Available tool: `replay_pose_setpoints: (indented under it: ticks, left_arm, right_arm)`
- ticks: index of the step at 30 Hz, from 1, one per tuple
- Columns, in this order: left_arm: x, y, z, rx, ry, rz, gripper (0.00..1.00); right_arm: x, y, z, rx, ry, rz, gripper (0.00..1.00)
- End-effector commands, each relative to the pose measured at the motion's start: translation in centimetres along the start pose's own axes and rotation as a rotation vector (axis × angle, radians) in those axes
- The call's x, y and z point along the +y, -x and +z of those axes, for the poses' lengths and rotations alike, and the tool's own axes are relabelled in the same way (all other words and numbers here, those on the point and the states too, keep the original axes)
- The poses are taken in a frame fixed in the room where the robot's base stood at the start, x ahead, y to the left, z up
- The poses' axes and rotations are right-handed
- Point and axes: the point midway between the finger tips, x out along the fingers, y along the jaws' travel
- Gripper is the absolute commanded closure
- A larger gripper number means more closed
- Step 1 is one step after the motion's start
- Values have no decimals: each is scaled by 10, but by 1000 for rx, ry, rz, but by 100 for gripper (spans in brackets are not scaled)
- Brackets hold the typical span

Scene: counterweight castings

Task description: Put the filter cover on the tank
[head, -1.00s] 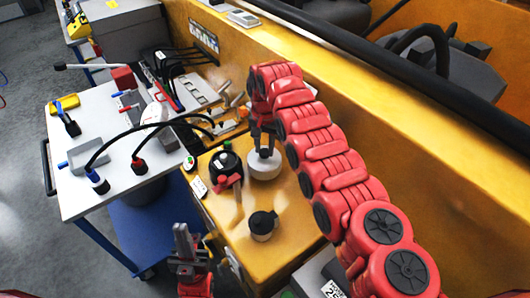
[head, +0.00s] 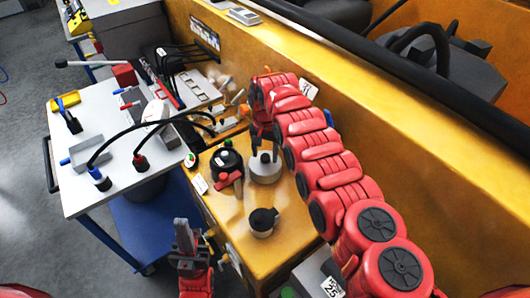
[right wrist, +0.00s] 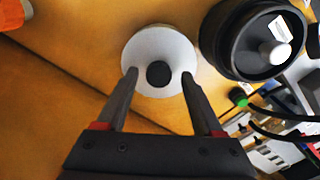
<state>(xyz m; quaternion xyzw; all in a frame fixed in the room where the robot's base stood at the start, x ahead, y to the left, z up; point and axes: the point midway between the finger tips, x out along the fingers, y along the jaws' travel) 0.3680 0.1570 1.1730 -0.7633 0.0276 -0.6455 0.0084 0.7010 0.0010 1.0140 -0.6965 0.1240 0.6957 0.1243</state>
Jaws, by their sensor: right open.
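A white round cover with a dark knob (right wrist: 158,50), which looks like the filter cover, lies on the yellow top; the head view shows it too (head: 265,172). Beside it stands a black round vessel (right wrist: 245,45) with a white knob-like part inside, probably the tank; it also shows in the head view (head: 226,162). My right gripper (right wrist: 159,75) is open, its fingertips on either side of the knob and over the white disc. Whether they touch it cannot be told. My left gripper (head: 185,238) is low in the head view, away from both; its finger gap is unclear.
A black-topped cup (head: 263,222) stands nearer on the yellow top (head: 285,242). A white cart (head: 90,185) with cables and tools is at left. A yellow wall (head: 400,140) runs along the right. Green-topped parts and cards lie near the black vessel.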

Motion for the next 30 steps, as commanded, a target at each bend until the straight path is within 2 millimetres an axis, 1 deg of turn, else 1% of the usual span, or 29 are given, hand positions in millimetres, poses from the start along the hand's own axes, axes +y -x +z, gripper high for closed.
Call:
replay_pose_setpoints:
  ticks: [3, 5, 7, 11, 13, 17, 18, 19, 24, 30]
  left_arm:
    - [0, -5, -1, 0, 0, 0, 100]
    - [0, 0, 0, 0, 0, 0, 100]
    - [0, 4, 1, 0, 0, 0, 100]
    - [1, 17, 3, 0, 0, 0, 100]
    - [1, 24, 4, 0, 0, 0, 100]
    - [1, 28, 5, 0, 0, 0, 100]
    - [1, 28, 5, 0, 0, 0, 100]
    - [1, 23, 4, 0, 0, 0, 100]
    - [1, 19, 3, 0, 0, 0, 100]
    - [1, 18, 3, 0, 0, 0, 100]
  right_arm:
    - [0, 5, 0, 0, 0, 0, 31]
    - [0, 8, -1, 1, -1, -1, 31]
    - [1, 18, -2, 1, -3, -1, 31]
    - [-2, 47, -2, 6, 1, -5, 31]
    - [-1, 65, -1, 8, 1, -5, 31]
    - [-1, 89, 0, 2, 1, -1, 31]
    - [-1, 98, 1, 3, 1, -3, 31]
    - [-2, 104, 1, 2, 1, -3, 31]
    - [-1, 117, 0, 0, 0, 0, 31]
    - [0, 123, 0, -1, -1, 1, 31]
